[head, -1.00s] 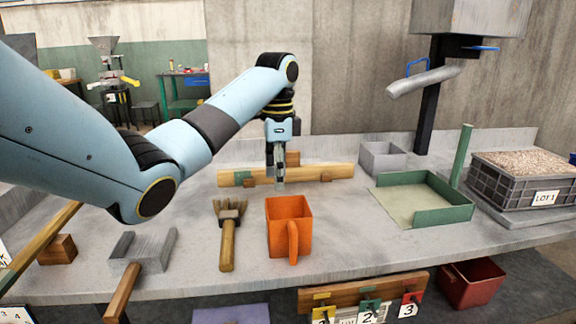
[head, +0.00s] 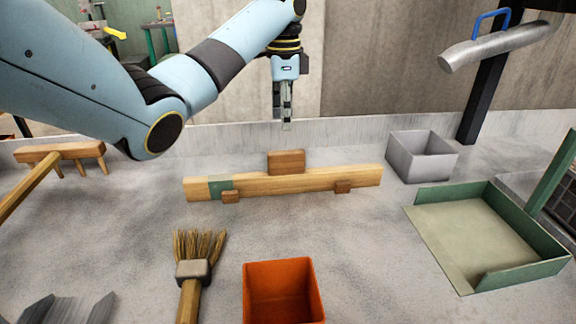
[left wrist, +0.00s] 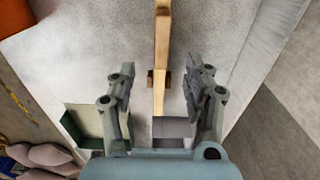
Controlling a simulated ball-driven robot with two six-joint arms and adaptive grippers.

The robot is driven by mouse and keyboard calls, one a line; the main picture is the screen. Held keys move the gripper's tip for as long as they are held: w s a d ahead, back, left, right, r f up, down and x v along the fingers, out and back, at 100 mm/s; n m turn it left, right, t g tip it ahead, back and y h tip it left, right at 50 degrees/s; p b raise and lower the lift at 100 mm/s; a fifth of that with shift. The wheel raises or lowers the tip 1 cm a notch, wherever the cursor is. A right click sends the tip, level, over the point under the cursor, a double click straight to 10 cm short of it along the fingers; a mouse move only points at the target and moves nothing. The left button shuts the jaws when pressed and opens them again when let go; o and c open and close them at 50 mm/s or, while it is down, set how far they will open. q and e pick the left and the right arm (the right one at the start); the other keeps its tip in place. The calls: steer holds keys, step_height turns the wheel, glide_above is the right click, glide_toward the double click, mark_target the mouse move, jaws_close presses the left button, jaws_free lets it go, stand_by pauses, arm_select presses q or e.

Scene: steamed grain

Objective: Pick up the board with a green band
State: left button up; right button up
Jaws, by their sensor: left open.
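The board with a green band (head: 290,183) is a long light wooden bar lying across the back of the table. Its green band (head: 220,187) is near its left end. Small brown blocks sit against it, and a larger one (head: 286,161) rises at its middle. My left gripper (head: 286,124) points down above the board, open and empty, with a gap between. In the left wrist view the board (left wrist: 160,62) runs between the two spread fingers of that gripper (left wrist: 160,92), not touching them. The green band is not seen there. My right gripper is not in view.
A grey open box (head: 422,170) stands just right of the board, with a green-walled tray (head: 520,275) further right. In front are a brush (head: 193,270) and an orange container (head: 262,300). A metal spout (head: 490,50) hangs at the upper right.

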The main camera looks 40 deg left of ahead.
mark_target(286, 151)
arm_select(q)
step_height(286, 151, down, 5)
steer(key=shift+r+b, duration=0.1)
steer(key=shift+b, duration=0.3)
steer(key=f, duration=0.4)
steer(key=f+b, duration=0.1)
steer(key=shift+w+f, duration=0.25)
steer(key=shift+f, duration=0.15)
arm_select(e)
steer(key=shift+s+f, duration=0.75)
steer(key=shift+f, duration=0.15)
arm_select(q)
steer(key=shift+c, duration=0.3)
steer(key=shift+c, duration=1)
jaws_close()
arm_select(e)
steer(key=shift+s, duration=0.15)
